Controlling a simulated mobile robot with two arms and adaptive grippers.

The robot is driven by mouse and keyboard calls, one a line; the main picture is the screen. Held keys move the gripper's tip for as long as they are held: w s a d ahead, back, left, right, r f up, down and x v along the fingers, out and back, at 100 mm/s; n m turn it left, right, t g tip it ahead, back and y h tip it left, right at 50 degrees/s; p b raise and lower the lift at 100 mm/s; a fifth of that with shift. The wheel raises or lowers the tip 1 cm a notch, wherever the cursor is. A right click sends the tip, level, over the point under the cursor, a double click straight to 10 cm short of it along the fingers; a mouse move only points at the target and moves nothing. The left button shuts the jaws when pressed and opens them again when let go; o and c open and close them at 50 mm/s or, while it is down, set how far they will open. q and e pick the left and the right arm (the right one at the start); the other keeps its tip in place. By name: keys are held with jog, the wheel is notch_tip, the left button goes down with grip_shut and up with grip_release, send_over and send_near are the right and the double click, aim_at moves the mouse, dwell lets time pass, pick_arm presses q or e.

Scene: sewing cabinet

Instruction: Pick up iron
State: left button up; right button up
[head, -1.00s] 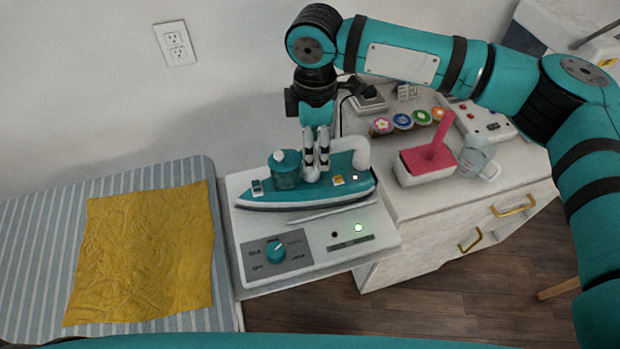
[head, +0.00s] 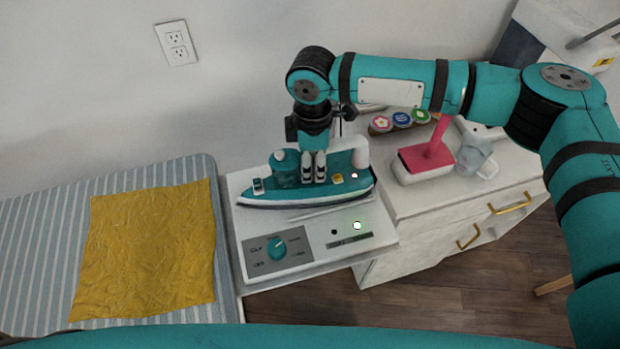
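The iron (head: 345,186) is teal and white with a dark soleplate edge. It rests on the white iron station (head: 310,252), its pointed end to the left. My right gripper (head: 314,178) reaches down from above at the middle of the iron, its two fingers close together at the handle area. The arm and fingers hide part of the handle. I cannot tell whether the fingers grip it or are only beside it. The iron shows no lift off the station. My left gripper is out of view.
A striped ironing board (head: 32,255) with a yellow cloth (head: 150,250) lies to the left. The wall is close behind.

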grip_shut()
jog(key=shift+w+r, duration=0.1)
jog(key=shift+r, duration=0.05)
jog(key=shift+r, duration=0.1)
